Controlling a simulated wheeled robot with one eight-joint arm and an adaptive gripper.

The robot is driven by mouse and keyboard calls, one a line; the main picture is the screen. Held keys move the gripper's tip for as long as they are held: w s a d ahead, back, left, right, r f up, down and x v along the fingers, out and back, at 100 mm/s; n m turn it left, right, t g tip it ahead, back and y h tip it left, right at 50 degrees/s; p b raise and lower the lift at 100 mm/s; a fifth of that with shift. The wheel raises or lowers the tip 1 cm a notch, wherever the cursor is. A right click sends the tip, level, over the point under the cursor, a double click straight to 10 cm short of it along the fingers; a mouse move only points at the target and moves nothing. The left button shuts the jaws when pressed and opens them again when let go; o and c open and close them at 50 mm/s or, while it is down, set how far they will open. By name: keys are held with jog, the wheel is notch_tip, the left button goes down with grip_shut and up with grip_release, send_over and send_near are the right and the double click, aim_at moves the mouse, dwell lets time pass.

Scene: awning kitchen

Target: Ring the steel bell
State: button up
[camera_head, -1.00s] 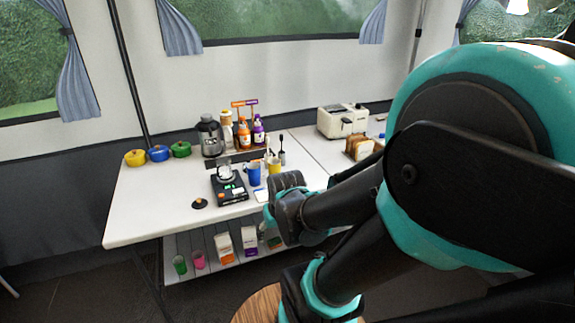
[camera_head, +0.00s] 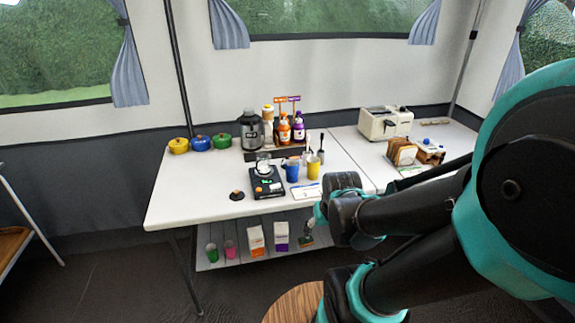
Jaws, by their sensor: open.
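A small dark round thing with an orange-brown knob (camera_head: 237,195) sits near the front left of the white table (camera_head: 180,205). It may be the bell, but it is too small to tell; I make out no clearly steel bell. My gripper (camera_head: 320,214) is at the table's front edge, to the right of the knobbed thing and apart from it.
A black scale (camera_head: 266,187) with a glass jar, a blue cup (camera_head: 292,170) and a yellow cup (camera_head: 313,168) stand mid-table. Behind are a grinder (camera_head: 252,130), bottles and small pots (camera_head: 200,143). A toaster (camera_head: 385,123) is at right. The table's front left is clear.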

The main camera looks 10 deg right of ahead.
grip_shut()
dwell(1.5)
